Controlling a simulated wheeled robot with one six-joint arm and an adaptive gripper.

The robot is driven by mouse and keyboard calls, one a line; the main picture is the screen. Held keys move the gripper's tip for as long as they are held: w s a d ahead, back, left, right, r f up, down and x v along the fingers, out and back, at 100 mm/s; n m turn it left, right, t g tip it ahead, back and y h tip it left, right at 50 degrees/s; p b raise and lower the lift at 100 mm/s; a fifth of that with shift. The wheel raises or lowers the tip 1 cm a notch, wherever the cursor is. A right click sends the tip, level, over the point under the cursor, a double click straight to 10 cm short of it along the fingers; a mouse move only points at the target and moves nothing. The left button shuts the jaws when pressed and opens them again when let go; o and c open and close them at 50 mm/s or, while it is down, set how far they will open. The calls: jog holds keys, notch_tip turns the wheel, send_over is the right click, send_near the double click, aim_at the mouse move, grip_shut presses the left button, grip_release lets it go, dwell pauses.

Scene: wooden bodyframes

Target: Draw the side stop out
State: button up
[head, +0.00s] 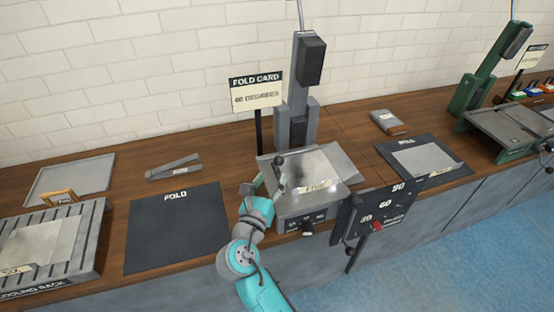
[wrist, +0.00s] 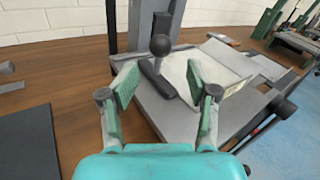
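A grey folding machine (head: 325,200) stands on the wooden counter, with a pale sheet (head: 312,168) on its top plate. A dark ball knob (head: 280,160) on a short post rises near the plate's left edge. In the wrist view this ball knob (wrist: 160,45) stands on a dark grey bar (wrist: 158,80), which looks like the side stop; no label on it is readable. My gripper (wrist: 160,84) is open and empty. The ball knob shows between its two fingers, and I see no contact. In the head view my gripper (head: 264,186) is at the machine's left side.
A dial panel (head: 372,212) marked up to 90 with a red pointer stands at the machine's right front. A dark FOLD mat (head: 178,230) lies left, beside a slotted cooling rack (head: 85,235). A sign (head: 256,93) and a grey column (head: 297,100) stand behind.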

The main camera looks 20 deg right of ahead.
aim_at(277, 164)
jog(key=x, duration=0.8)
jog(key=shift+w+d, duration=0.1)
jog(key=shift+d, duration=0.05)
jog(key=shift+c, duration=0.2)
grip_shut()
